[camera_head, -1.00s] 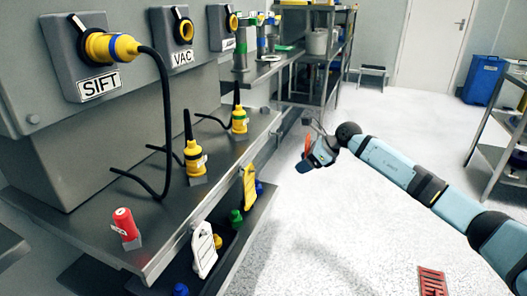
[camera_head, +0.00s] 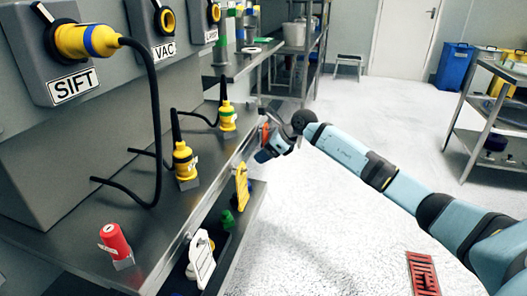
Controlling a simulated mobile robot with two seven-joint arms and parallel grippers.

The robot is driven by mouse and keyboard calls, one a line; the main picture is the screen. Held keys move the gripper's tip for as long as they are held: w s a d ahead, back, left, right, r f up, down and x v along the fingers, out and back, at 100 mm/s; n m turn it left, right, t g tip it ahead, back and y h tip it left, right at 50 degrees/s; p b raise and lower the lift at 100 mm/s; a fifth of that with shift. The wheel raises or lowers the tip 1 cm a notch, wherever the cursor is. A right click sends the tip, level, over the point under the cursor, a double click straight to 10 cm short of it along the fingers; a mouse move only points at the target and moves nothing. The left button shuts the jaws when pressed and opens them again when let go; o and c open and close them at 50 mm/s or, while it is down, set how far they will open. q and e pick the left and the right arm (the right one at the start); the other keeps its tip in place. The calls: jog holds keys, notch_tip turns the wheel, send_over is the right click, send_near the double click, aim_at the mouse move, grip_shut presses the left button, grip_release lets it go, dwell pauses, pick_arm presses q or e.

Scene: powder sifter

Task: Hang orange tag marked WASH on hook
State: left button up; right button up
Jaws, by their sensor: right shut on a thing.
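My right gripper (camera_head: 268,152) is at the far end of the bench's front edge, seen small and from behind. It is shut on the orange tag (camera_head: 265,132), of which only a small orange patch shows. The word on the tag cannot be read, and the fingertips are mostly hidden. A yellow tag (camera_head: 242,190) and a white tag (camera_head: 201,263) hang along the bench's front edge, nearer to me. The hook for the orange tag cannot be made out. My left gripper is out of view.
The steel bench (camera_head: 150,220) carries yellow connectors (camera_head: 184,160) with black cables and a red cylinder (camera_head: 115,242). A lower shelf (camera_head: 245,215) holds a green piece (camera_head: 228,219). A rack (camera_head: 480,110) stands at the right.

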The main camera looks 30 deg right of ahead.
jog(key=shift+f, duration=0.2)
jog(key=o, duration=0.9)
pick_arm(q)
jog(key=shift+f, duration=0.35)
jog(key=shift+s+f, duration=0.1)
pick_arm(e)
jog(key=shift+f, duration=0.1)
jog(key=shift+s+d+r, duration=0.1)
jog(key=shift+r, duration=0.15)
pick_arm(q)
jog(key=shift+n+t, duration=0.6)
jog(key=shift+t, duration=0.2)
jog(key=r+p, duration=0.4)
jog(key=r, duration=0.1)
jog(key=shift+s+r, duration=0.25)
pick_arm(e)
jog(key=v, duration=1.3)
jog(key=shift+s, duration=0.3)
